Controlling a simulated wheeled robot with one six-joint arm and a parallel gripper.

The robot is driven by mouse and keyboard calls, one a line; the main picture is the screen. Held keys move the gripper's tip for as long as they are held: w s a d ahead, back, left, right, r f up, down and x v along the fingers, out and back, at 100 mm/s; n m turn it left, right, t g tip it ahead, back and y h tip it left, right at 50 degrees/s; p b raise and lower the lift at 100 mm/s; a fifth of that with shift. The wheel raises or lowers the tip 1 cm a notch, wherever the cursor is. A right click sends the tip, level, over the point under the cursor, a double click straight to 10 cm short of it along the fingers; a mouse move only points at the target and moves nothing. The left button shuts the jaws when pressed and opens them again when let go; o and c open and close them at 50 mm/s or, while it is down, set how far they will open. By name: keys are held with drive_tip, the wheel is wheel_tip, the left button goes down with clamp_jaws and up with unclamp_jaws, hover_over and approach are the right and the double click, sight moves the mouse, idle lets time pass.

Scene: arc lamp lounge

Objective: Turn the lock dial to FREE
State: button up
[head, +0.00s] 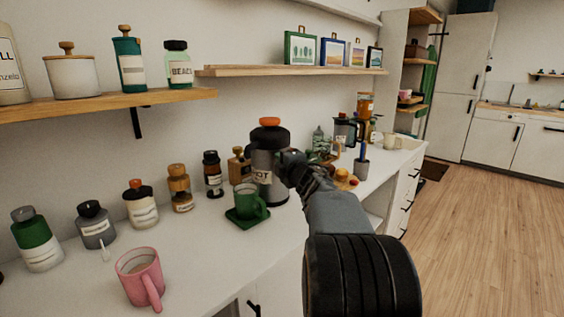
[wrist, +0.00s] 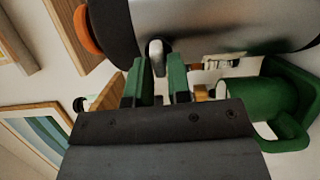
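A grey jug (head: 264,162) with a black upper part and an orange knob stands on the counter. In the wrist view its metal body (wrist: 215,22) lies across the top, with the orange knob (wrist: 87,32) at the left. A small silver tab (wrist: 157,53) sticks out near where the black part meets the metal; I cannot tell whether it is the lock dial. My gripper (wrist: 157,72) has its two green fingers on either side of this tab. Whether they press on it is unclear. In the head view my gripper (head: 287,163) is beside the jug, partly hidden by my arm. No FREE marking is readable.
A green mug (head: 246,199) on a green saucer (head: 236,218) stands just in front of the jug. A pink mug (head: 141,276) and several bottles line the counter's left. A cup with pens (head: 361,171) stands behind my arm. A shelf (head: 290,71) hangs above.

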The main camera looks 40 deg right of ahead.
drive_tip(key=o, duration=0.3)
drive_tip(key=shift+o, duration=0.2)
drive_tip(key=s+a+p, duration=0.1)
drive_tip(key=s+a, duration=0.1)
drive_tip(key=s, duration=1.1)
drive_tip(key=shift+s+a+p, duration=0.2)
drive_tip(key=shift+s+p, duration=0.15)
drive_tip(key=shift+p, duration=0.05)
drive_tip(key=a+r+m+g+h+p, duration=0.3)
drive_tip(key=a+r+m+g+p, duration=0.3)
drive_tip(key=m+p, duration=0.65)
drive_tip(key=s+a+f+m+g+y+p, duration=0.1)
drive_tip(key=s+a+m+g+y+p, duration=0.1)
drive_tip(key=a, duration=0.7)
drive_tip(key=s+a+f+m+g+y+p, duration=0.1)
drive_tip(key=s+a+g+y+p, duration=0.3)
drive_tip(key=s+a+g+p, duration=0.2)
drive_tip(key=s+a+p, duration=0.2)
drive_tip(key=s+a, duration=0.1)
drive_tip(key=shift+f+m+p, duration=0.25)
drive_tip(key=shift+m+p, duration=0.1)
drive_tip(key=shift+p, duration=0.05)
